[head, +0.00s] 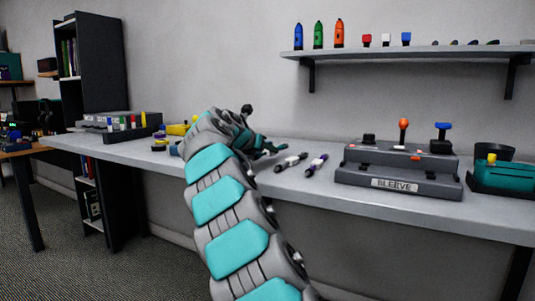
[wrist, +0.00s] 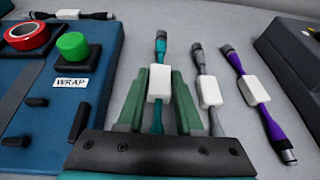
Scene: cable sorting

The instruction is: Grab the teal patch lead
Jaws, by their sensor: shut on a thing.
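The teal patch lead (wrist: 158,118) has a white block at its middle and a dark plug at its far end. In the wrist view it runs lengthwise between the two green fingers of my gripper (wrist: 158,80), which are shut on it around the white block. I cannot tell whether the lead still touches the bench. In the head view my gripper (head: 262,148) is low over the bench, partly hidden by my arm. A grey lead (wrist: 207,92) and a purple lead (wrist: 254,90) lie just right of my gripper, each with a white block.
The blue WRAP station (wrist: 50,120) with a green button and red tape roll (wrist: 27,38) stands close at left. A wall shelf (head: 420,52) hangs above the bench.

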